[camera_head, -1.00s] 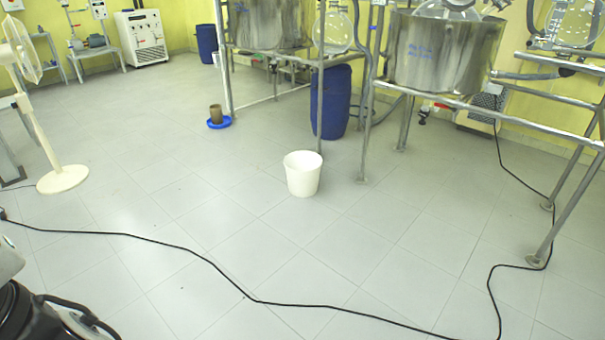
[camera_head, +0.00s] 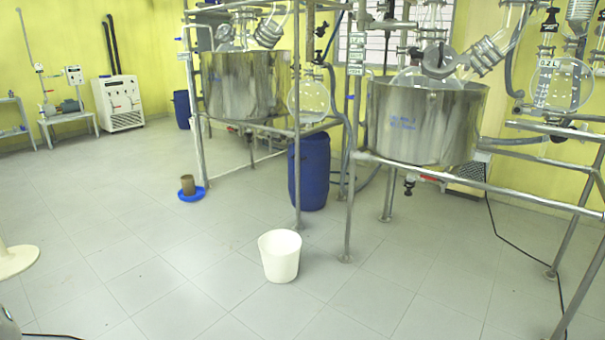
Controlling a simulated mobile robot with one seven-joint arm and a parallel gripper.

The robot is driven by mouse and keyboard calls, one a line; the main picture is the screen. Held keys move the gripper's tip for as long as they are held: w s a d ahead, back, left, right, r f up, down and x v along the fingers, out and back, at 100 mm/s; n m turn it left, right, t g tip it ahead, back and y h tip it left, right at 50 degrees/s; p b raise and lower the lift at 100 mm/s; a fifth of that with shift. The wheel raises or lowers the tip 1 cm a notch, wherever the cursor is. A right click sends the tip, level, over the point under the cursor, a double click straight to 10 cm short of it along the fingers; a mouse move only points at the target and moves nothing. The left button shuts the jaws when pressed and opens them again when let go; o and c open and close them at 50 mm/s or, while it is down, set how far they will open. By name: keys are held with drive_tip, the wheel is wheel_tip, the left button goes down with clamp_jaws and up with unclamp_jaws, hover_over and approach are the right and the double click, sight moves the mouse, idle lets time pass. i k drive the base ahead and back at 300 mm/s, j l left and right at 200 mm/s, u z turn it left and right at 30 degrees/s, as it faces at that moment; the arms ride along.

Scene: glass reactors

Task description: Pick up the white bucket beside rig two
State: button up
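The white bucket (camera_head: 281,258) stands upright on the grey tiled floor, a little below the middle of the head view. It looks empty, and its open rim faces up. It stands in front of the gap between two metal-framed reactor rigs, the left rig (camera_head: 243,88) and the right rig (camera_head: 423,122). I cannot tell from the frames which one is rig two. My gripper is not in view.
A blue drum (camera_head: 309,172) stands behind the bucket. A blue dish (camera_head: 191,195) with a brown cup lies on the floor to the left. The fan base (camera_head: 14,261) is at the left edge. A black cable (camera_head: 520,247) trails at right. Floor around the bucket is clear.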

sight(279, 248)
drive_tip(key=i, duration=1.3)
drive_tip(key=i+l+u, duration=0.2)
drive_tip(key=i+u, duration=0.15)
drive_tip(key=i, duration=0.4)
drive_tip(key=i+l+u, duration=0.4)
drive_tip(key=i, duration=0.3)
drive_tip(key=i+l+u, duration=0.35)
drive_tip(key=i+l, duration=0.25)
